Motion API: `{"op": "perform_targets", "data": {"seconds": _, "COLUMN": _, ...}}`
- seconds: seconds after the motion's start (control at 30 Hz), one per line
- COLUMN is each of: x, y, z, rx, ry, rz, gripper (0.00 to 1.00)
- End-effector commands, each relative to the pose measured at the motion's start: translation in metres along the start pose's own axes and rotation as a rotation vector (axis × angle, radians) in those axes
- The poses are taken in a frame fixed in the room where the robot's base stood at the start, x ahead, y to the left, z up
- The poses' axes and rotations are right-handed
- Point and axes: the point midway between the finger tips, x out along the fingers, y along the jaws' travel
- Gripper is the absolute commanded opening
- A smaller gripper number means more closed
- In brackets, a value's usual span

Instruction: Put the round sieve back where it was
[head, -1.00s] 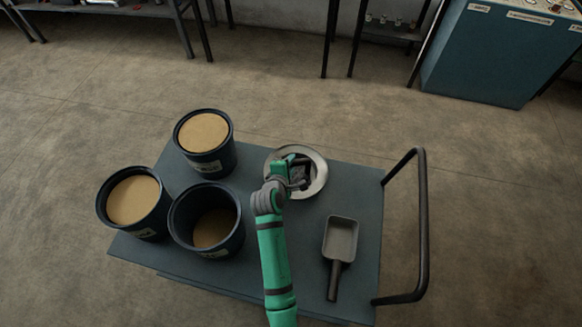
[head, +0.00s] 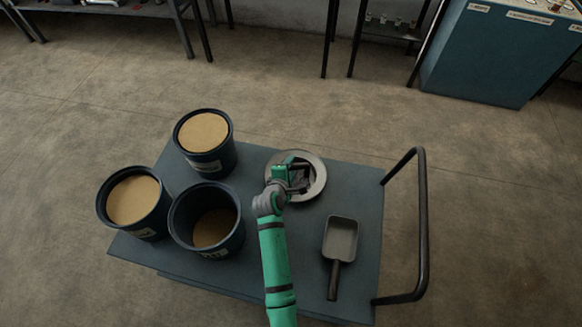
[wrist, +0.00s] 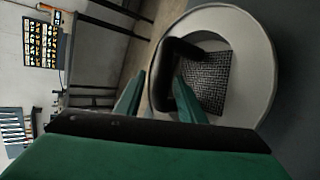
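The round sieve (head: 320,178) has a pale grey rim, dark mesh and a black handle. It is at the back right of the cart top; I cannot tell whether it touches the cart. My gripper (head: 296,181) is over the sieve and partly hides its middle. In the wrist view the sieve's rim (wrist: 262,72) fills the upper right. There the green fingers of my gripper (wrist: 160,92) are on both sides of the black handle, shut on it. The far side of the handle is hidden.
The dark cart top (head: 290,225) carries two bins with tan contents, a back one (head: 216,165) and a left one (head: 155,222), and a low-filled front bin (head: 232,240). A scoop (head: 341,238) lies at the right, near the cart's push handle (head: 422,220). Floor lies around.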

Motion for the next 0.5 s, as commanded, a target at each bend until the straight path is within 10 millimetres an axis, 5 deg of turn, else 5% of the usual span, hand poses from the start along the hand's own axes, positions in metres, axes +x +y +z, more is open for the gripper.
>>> {"op": "perform_targets", "data": {"seconds": 0.33, "x": -0.002, "y": 0.0, "z": 0.0, "rx": -0.001, "ry": 0.001, "rz": -0.003, "gripper": 0.37}}
{"op": "perform_targets", "data": {"seconds": 0.5, "x": -0.023, "y": 0.0, "z": 0.0, "rx": -0.002, "ry": 0.001, "rz": -0.002, "gripper": 0.37}}
